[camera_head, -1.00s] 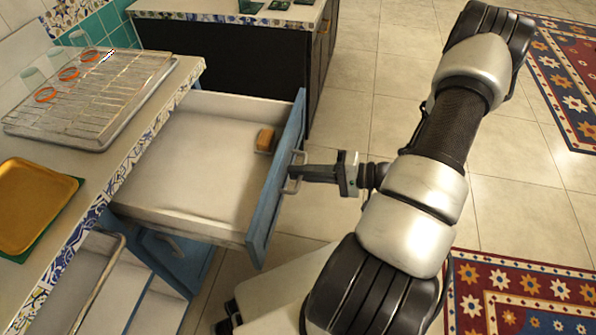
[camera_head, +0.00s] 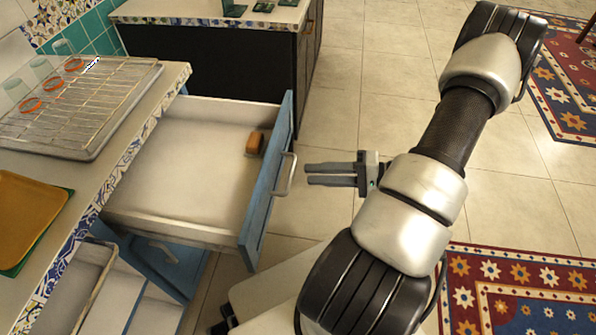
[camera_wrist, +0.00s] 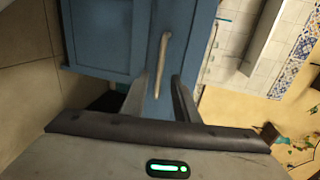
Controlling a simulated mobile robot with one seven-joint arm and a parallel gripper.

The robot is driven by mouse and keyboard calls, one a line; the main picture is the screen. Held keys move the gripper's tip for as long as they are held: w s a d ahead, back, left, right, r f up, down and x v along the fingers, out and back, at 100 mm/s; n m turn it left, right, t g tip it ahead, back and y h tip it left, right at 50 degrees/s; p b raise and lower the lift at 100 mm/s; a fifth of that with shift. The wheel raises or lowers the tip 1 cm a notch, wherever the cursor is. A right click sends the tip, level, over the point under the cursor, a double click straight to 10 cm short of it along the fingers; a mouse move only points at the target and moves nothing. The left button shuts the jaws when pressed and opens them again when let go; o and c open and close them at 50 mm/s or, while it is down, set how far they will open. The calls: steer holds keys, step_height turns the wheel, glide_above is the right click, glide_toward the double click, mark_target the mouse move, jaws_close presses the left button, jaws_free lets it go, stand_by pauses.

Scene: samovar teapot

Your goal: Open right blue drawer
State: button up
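The blue drawer (camera_head: 265,195) stands pulled far out from under the tiled counter in the head view. A small orange-brown block (camera_head: 255,143) lies inside it near the front. Its metal handle (camera_head: 286,174) is on the blue front. In the wrist view the handle (camera_wrist: 162,64) shows ahead of my open gripper (camera_wrist: 160,97), on the blue front.
A wire rack on a tray (camera_head: 85,105) and several glasses stand on the counter (camera_head: 150,115). A yellow tray (camera_head: 25,215) lies at the left. A dark cabinet (camera_head: 215,60) stands behind the drawer. Tiled floor (camera_head: 330,130) is free to the right; patterned rugs (camera_head: 510,290) lie beyond.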

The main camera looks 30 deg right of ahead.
steer(key=v, duration=1)
steer(key=shift+p, duration=0.4)
steer(key=shift+s, duration=0.1)
